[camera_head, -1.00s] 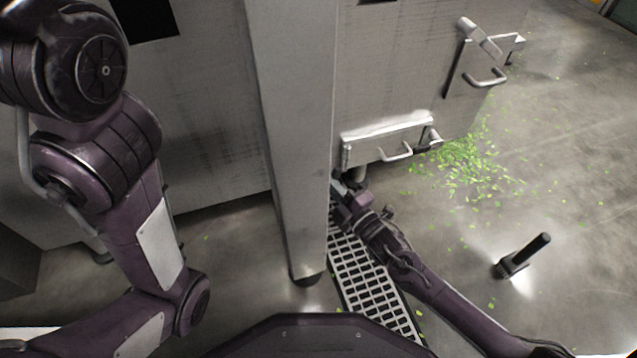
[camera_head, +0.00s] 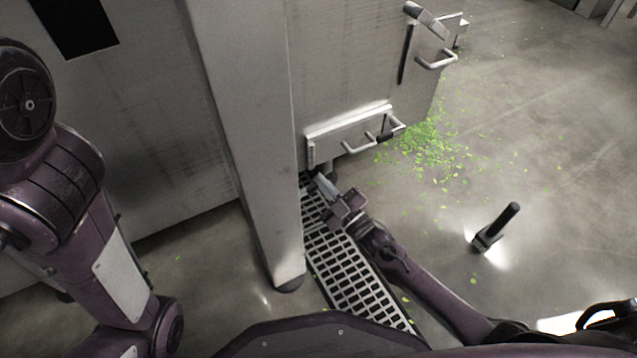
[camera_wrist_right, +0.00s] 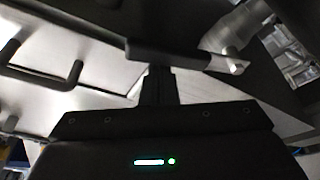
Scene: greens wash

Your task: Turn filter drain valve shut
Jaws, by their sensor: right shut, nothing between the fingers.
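In the right wrist view a lever with a black grip (camera_wrist_right: 180,57) and a bare metal end lies across the picture, beside a grey metal pipe (camera_wrist_right: 232,28). I take this to be the drain valve handle. My right gripper (camera_wrist_right: 158,82) is shut and empty, its fingers close against the near side of the grip; I cannot tell whether they touch. In the head view my right gripper (camera_head: 324,184) is low under the cabinet's lower edge, above the floor grate. The valve is not clear there. My left arm shows at the left, but its gripper is outside the frame.
The steel cabinet (camera_head: 345,75) has a low drawer front with a handle (camera_head: 357,143) just above my right gripper. A steel post (camera_head: 245,130) stands left of it. A floor grate (camera_head: 345,270), scattered green leaves (camera_head: 430,140) and a black-handled tool (camera_head: 496,227) lie around.

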